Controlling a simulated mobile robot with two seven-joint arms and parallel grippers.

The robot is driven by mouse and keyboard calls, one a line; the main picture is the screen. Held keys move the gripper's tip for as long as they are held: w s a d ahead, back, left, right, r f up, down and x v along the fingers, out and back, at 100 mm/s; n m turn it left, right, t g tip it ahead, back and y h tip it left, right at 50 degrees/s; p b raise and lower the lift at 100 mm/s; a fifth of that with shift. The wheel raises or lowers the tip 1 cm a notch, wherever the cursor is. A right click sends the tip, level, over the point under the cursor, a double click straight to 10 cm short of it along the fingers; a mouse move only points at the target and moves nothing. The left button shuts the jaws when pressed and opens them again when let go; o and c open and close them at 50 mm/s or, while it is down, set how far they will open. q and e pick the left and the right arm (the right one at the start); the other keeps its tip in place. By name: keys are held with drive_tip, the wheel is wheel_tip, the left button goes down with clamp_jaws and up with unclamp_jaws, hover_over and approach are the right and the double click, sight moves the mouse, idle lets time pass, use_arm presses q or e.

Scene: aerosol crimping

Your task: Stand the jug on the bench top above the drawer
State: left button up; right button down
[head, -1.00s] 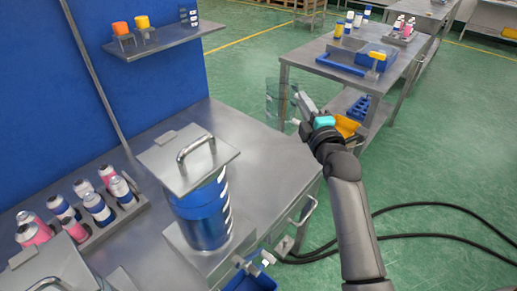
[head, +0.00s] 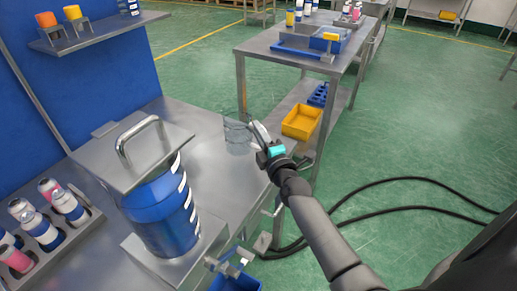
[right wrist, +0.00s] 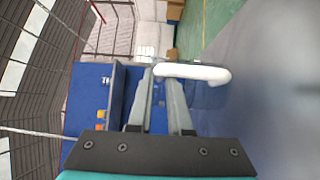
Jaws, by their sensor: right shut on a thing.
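The clear jug (head: 238,138) is at the far right part of the near steel bench top (head: 213,178) in the head view. It looks upright; I cannot tell whether its base touches the top. My right gripper (head: 259,136) is shut on its handle from the right side. In the right wrist view the white handle (right wrist: 205,73) lies between the finger tips (right wrist: 162,75). The drawer front is mostly hidden by the bench edge; a pull handle (head: 278,208) shows on that side. My left gripper is not in view.
A blue drum with a steel lid (head: 165,210) stands on the bench, left of the jug. A rack with several bottles (head: 70,235) is at the left. A second steel table (head: 290,60) with a yellow bin (head: 301,122) below stands behind. Black cables lie on the floor.

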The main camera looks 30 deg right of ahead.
wheel_tip(320, 180, down, 4)
drive_tip(key=shift+f+b, duration=0.1)
drive_tip(key=shift+b, duration=1.15)
drive_tip(key=shift+f, duration=0.1)
drive_tip(key=c, duration=0.8)
unclamp_jaws()
drive_tip(key=shift+c, duration=0.2)
